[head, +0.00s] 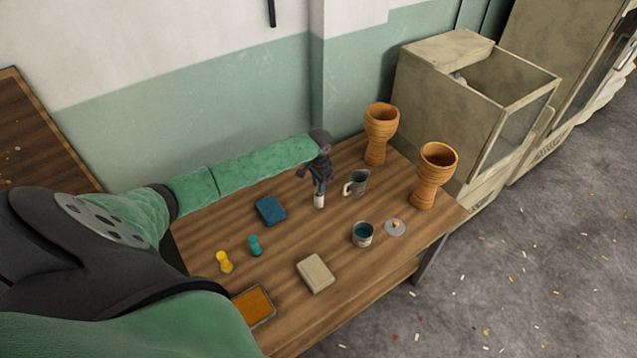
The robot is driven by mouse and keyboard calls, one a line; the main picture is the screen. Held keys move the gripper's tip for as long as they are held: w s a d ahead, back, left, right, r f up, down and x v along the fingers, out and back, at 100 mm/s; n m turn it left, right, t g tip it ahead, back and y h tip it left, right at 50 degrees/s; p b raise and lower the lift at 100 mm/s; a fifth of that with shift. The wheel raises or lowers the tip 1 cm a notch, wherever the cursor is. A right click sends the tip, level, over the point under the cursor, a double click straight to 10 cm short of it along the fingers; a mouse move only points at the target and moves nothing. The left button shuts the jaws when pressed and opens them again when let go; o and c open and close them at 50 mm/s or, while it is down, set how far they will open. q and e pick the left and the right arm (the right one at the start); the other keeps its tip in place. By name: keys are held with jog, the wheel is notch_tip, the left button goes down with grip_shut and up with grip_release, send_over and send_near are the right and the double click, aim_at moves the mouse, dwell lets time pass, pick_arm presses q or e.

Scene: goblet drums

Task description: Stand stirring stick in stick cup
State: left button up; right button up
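My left gripper (321,184) points down at the back middle of the table, directly above a small whitish cup (319,201), probably the stick cup. The fingers are small and dark here, and I cannot tell whether they are open or shut. They hide the cup's mouth, and I cannot tell whether they touch it. I cannot make out the stirring stick; it may be hidden at the gripper. My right gripper is not in view.
On the wooden table (215,225) stand a grey mug (357,182), two goblet drums (376,150) (425,190), a teal paint can (363,239) and its lid (396,232). A blue block (270,210), beige block (315,274) and orange tray (254,305) lie nearer.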

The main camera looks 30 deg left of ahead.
pick_arm(q)
jog(key=shift+o, duration=0.5)
jog(key=shift+r, duration=0.1)
jog(key=shift+r, duration=0.15)
notch_tip(320, 180, up, 5)
jog(key=shift+r+b, duration=0.15)
jog(key=shift+b, duration=1)
notch_tip(320, 180, up, 5)
jog(key=shift+r+b, duration=0.15)
jog(key=shift+b, duration=0.55)
jog(key=shift+r, duration=0.6)
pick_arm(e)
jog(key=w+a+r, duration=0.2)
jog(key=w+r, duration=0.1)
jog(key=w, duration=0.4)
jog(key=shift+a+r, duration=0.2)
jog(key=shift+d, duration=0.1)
